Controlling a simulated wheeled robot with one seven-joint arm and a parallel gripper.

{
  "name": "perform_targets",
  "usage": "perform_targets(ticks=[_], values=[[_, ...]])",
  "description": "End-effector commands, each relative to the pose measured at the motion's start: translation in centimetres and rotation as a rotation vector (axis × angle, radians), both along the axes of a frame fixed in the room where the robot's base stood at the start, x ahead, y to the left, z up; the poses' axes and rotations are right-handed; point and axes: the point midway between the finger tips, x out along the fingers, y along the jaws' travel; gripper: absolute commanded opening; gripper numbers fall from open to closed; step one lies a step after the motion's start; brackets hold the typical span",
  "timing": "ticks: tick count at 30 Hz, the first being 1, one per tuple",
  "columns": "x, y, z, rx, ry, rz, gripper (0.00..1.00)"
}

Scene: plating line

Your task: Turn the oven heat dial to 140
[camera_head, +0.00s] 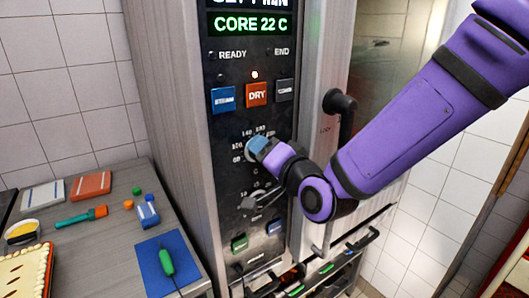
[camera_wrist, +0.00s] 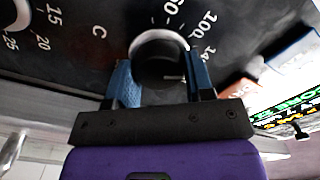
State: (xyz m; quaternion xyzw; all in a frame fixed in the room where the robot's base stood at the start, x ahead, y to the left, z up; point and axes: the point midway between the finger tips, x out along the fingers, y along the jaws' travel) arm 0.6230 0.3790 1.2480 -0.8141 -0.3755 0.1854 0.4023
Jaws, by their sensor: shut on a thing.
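The oven heat dial (camera_wrist: 160,58) is a dark round knob with a pale rim on the black panel. In the wrist view my gripper (camera_wrist: 160,80) has one blue finger on each side of it, shut on the knob. A short white mark on the knob points to the right in that view, toward the side where 100 and a partly cut-off 14… are printed. Its exact reading cannot be told. In the head view my gripper (camera_head: 256,146) covers the dial, with 60, 100, 120, 140 and higher numbers around it.
A second dial (camera_head: 250,203) sits below on the oven panel (camera_head: 225,170). Blue, orange-red and dark buttons are above, under a display reading CORE 22 C. A door handle (camera_head: 340,103) stands close to my arm on the right. A side table (camera_head: 115,245) with small items is at left.

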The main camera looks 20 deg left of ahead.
Motion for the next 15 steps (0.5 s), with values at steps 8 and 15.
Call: perform_targets(ticks=[8, 15], values=[[-0.01, -0.06, -0.11, 0.034, 0.043, 0.000, 0.24], [-0.01, -0.06, -0.13, 0.037, 0.046, 0.000, 0.24]])
